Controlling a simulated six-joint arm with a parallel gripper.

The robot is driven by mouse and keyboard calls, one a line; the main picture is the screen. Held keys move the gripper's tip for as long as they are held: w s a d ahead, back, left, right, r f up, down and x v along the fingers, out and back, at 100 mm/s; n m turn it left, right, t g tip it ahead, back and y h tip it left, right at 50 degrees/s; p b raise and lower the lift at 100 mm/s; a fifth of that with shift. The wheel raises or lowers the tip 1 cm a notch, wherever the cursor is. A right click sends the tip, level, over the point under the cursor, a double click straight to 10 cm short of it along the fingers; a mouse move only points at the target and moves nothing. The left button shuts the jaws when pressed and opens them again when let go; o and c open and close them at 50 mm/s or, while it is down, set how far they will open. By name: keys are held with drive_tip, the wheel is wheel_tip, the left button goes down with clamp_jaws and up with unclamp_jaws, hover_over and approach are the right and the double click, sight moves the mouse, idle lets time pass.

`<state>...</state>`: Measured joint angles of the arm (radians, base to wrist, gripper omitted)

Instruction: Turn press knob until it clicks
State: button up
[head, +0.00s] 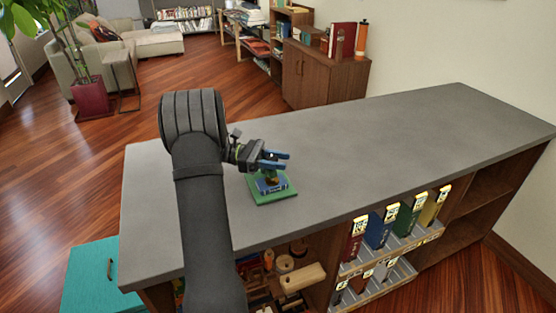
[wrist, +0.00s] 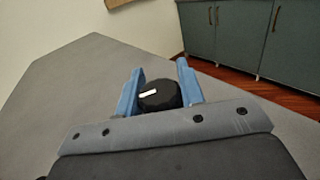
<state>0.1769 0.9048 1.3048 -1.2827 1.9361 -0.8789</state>
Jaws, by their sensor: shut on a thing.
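The press knob (wrist: 160,95) is a black round knob with a white mark on top, seen in the wrist view between the two blue fingers. My gripper (wrist: 158,82) is shut on the knob, with one finger on each side. In the head view my gripper (head: 277,160) is above a small blue box on a green base plate (head: 281,197), on the grey counter top (head: 390,150). The knob itself is hard to make out there, behind the fingers.
The counter top is bare to the right of the base plate. Bookends with several books (head: 380,228) and wooden items stand on shelves under its front edge. A teal box (head: 90,280) stands on the floor at the left. A brown cabinet (head: 318,75) is behind.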

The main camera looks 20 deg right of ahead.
drive_tip(key=shift+m+g+y, duration=0.3)
drive_tip(key=shift+g, duration=0.1)
drive_tip(key=o, duration=1)
drive_tip(key=s+d+r, duration=0.6)
drive_tip(key=s+r, duration=0.4)
drive_tip(key=r, duration=0.1)
